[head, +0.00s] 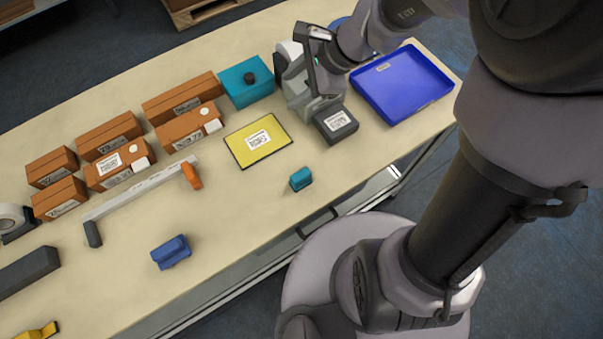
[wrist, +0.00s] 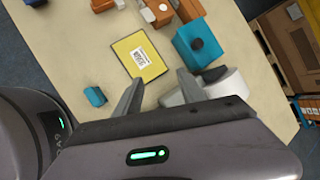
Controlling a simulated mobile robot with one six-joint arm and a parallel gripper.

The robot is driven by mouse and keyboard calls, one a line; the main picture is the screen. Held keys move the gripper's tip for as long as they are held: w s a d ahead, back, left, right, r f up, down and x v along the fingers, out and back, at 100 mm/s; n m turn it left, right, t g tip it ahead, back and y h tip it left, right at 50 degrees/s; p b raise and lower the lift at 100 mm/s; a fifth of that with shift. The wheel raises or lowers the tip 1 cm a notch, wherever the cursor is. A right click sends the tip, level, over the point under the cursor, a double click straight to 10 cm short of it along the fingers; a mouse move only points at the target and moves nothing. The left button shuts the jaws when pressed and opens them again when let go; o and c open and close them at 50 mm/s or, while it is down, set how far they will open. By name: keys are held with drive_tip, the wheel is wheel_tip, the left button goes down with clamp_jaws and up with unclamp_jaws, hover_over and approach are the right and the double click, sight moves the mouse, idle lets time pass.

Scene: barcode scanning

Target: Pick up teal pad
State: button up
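A small teal block (head: 301,179) lies alone near the table's front edge; it also shows in the wrist view (wrist: 95,96), left of my fingers. A larger teal box (head: 247,82) with a round black knob on top stands farther back; the wrist view shows it at upper right (wrist: 202,45). I cannot tell from looks alone which one is the pad. My gripper (wrist: 159,77) is open, with nothing between its fingers. In the head view it hangs over the table, right of the teal box and behind the small teal block.
A yellow labelled board (head: 258,140) lies between the two teal things. A dark labelled box (head: 335,124) and a blue tray (head: 402,84) are to the right. Several brown boxes (head: 182,98) stand left. A blue block (head: 171,252) lies near the front edge, with bare table around it.

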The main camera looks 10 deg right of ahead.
drive_tip(key=shift+o, duration=0.2)
drive_tip(key=s+a+r+n+g+h, duration=0.1)
drive_tip(key=s+a+g, duration=0.1)
drive_tip(key=s, duration=0.4)
drive_tip(key=shift+n+p, duration=0.35)
drive_tip(key=shift+n, duration=0.05)
drive_tip(key=n+g+h, duration=0.2)
drive_tip(key=h, duration=0.1)
approach(301, 174)
drive_tip(key=shift+h, duration=0.3)
drive_tip(key=f+b, duration=0.5)
drive_tip(key=shift+s+a+f, duration=0.15)
drive_tip(key=shift+s+a, duration=0.1)
drive_tip(key=shift+a, duration=0.15)
drive_tip(key=f+b, duration=0.1)
drive_tip(key=f, duration=0.1)
drive_tip(key=f+b, duration=0.1)
drive_tip(key=f, duration=0.1)
drive_tip(key=a+f+b, duration=0.1)
drive_tip(key=f, duration=0.1)
drive_tip(key=shift+f+b, duration=0.1)
drive_tip(key=shift+b, duration=0.3)
drive_tip(key=shift+r, duration=0.2)
drive_tip(key=shift+c, duration=0.4)
clamp_jaws()
